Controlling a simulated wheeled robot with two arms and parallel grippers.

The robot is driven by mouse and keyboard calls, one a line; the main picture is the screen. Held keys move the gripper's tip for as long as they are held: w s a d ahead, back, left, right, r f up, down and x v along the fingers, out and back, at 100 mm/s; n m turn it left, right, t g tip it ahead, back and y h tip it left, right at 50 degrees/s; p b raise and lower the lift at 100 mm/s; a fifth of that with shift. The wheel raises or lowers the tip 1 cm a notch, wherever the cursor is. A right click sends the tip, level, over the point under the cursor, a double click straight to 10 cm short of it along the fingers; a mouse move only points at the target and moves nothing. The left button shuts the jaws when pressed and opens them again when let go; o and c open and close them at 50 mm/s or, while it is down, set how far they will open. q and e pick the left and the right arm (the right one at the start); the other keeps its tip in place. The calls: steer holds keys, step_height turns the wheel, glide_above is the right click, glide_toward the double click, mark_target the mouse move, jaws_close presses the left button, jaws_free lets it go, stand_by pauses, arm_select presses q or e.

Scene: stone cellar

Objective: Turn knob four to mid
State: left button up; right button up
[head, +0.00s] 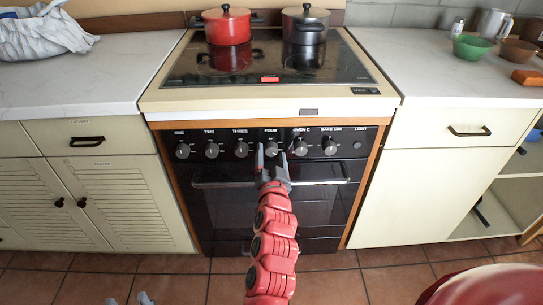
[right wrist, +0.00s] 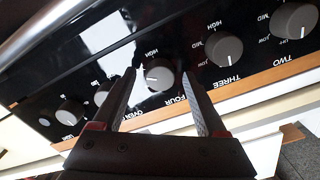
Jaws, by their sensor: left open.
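Knob four (head: 271,147) is a round grey knob on the black front panel of the stove, under the label FOUR. In the right wrist view knob four (right wrist: 158,73) sits between the two fingers, and its white mark seems to point toward the picture's left; the small labels there are partly hidden. My right gripper (head: 272,152) is open, its fingers on either side of knob four with a gap showing; I cannot tell whether they touch it. It also shows in the right wrist view (right wrist: 158,75). My left gripper (head: 128,299) is low at the bottom edge, far from the knobs.
Knob three (head: 241,149) and the oven knob (head: 300,147) stand close on either side. The oven handle (head: 220,183) runs below the fingers. A red pot (head: 227,27) and a dark pot (head: 305,30) stand on the hob (head: 200,75).

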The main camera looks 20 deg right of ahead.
steer(key=p+v, duration=1.1)
steer(key=v, duration=0.6)
steer(key=shift+s, duration=0.2)
steer(key=shift+r, duration=0.1)
